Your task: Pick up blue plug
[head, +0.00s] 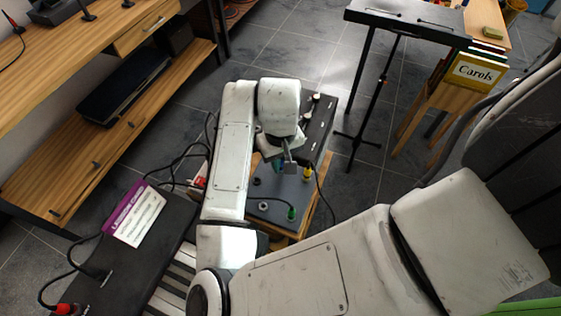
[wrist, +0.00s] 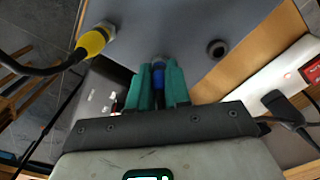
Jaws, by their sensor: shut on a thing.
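The blue plug (wrist: 158,78) stands between the teal fingers of my gripper (wrist: 160,84) in the wrist view. The fingers are shut on it from both sides. Its far end meets the grey panel (wrist: 180,25) in the picture; I cannot tell whether it sits in a socket or is just clear of it. In the head view my gripper (head: 282,166) is over the grey panel (head: 268,186), and the blue plug is not discernible there.
A yellow plug (wrist: 93,42) with a black cable is left of my gripper. An empty socket (wrist: 216,48) is to the right. A white power strip (wrist: 270,88) lies beyond the panel edge. A green plug (head: 291,213) sits at the panel's near side.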

